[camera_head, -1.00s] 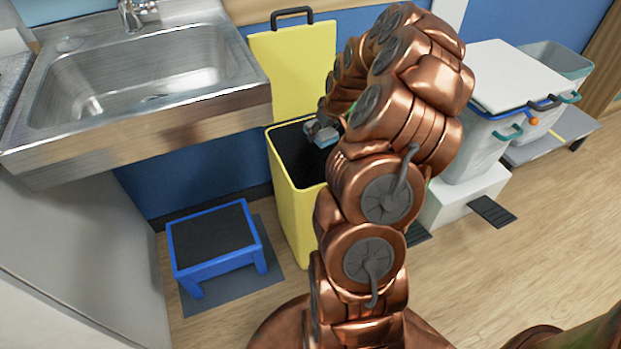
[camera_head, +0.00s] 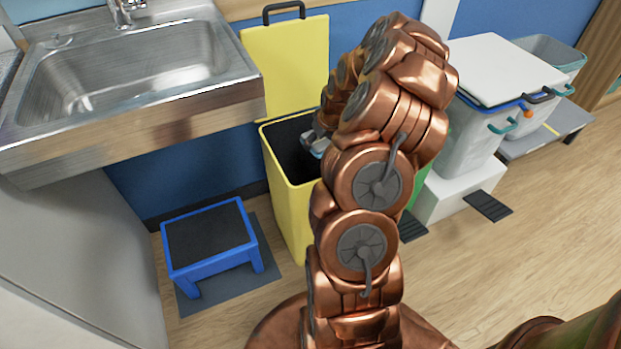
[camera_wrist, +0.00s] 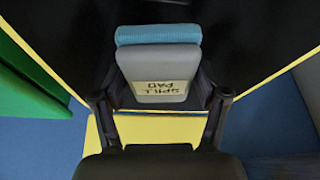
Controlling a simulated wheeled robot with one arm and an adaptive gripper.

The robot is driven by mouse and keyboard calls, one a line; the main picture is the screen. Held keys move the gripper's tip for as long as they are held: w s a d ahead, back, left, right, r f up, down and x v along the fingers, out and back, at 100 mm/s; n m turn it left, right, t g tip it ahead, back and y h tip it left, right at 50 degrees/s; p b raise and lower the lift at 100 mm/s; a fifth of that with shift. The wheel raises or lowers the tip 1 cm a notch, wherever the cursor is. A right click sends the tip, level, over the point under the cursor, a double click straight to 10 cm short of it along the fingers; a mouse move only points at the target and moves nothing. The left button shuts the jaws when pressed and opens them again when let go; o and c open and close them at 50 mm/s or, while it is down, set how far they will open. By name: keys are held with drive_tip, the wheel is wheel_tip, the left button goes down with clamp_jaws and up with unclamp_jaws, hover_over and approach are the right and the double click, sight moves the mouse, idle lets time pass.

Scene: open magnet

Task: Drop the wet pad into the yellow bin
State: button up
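In the head view the pad (camera_head: 316,146) shows as a small grey-blue shape at the bin's open mouth, partly hidden by my arm. The yellow bin (camera_head: 282,190) stands open with its lid (camera_head: 286,65) raised behind it. Its dark inside lies beneath the pad; the bin floor cannot be seen.
A steel sink (camera_head: 130,75) is left of the bin, with a blue step stool (camera_head: 210,240) on the floor below. Something green (camera_wrist: 30,85) stands beside the bin. Grey lidded bins (camera_head: 470,130) stand at the right. Open wooden floor lies at front right.

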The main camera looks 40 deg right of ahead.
drive_tip(key=o, duration=0.4)
drive_tip(key=shift+r, duration=0.1)
drive_tip(key=v, duration=1.1)
drive_tip(key=shift+s+r, duration=0.2)
drive_tip(key=shift+r, duration=0.15)
